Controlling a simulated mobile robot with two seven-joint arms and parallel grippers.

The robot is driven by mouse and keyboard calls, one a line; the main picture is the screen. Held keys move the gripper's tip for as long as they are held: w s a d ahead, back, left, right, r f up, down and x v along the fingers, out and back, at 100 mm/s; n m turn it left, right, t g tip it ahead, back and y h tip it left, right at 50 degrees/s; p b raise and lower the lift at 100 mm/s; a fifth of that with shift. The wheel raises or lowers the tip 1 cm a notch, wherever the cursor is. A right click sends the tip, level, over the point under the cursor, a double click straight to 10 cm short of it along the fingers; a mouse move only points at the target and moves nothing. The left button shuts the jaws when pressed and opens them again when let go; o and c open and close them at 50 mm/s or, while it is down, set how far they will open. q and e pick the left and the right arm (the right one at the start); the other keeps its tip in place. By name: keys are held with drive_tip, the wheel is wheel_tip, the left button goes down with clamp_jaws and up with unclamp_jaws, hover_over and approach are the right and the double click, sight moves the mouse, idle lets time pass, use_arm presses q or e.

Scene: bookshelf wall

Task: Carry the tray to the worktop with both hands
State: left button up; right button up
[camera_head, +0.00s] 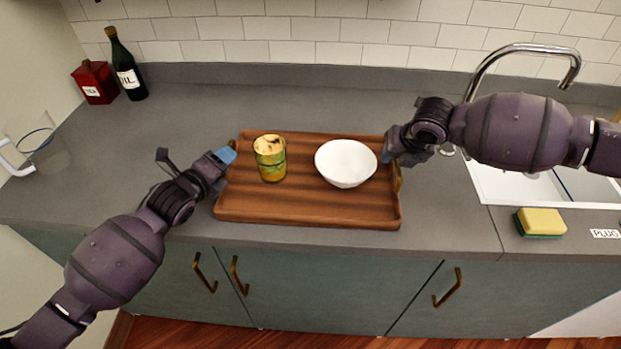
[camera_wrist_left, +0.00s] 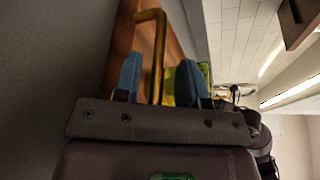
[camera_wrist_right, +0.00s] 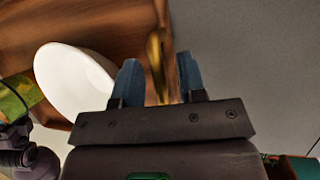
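The brown wooden tray (camera_head: 310,207) lies on the grey worktop (camera_head: 300,105) near its front edge, with a brass handle at each end. A yellow-green patterned cup (camera_head: 270,160) and a white bowl (camera_head: 346,163) stand on it. My left gripper (camera_head: 226,157) is at the tray's left end, its blue fingers apart on either side of the left handle (camera_wrist_left: 157,55). My right gripper (camera_head: 389,155) is at the right end, its fingers apart with the right handle (camera_wrist_right: 156,60) between them. Neither gripper visibly clamps its handle.
A dark oil bottle (camera_head: 126,68) and a red tea tin (camera_head: 95,82) stand at the back left. A sink (camera_head: 540,187), tap (camera_head: 520,48) and yellow sponge (camera_head: 541,222) are at the right. Worktop behind the tray is clear.

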use_arm(q)
drive_tip(key=shift+s+a, duration=0.2)
drive_tip(key=shift+s, duration=0.2)
use_arm(e)
drive_tip(key=shift+f, duration=0.1)
use_arm(q)
drive_tip(key=v, duration=1.1)
use_arm(e)
drive_tip(key=shift+a, duration=0.1)
drive_tip(key=v, duration=1.2)
use_arm(q)
drive_tip(key=shift+s, duration=0.1)
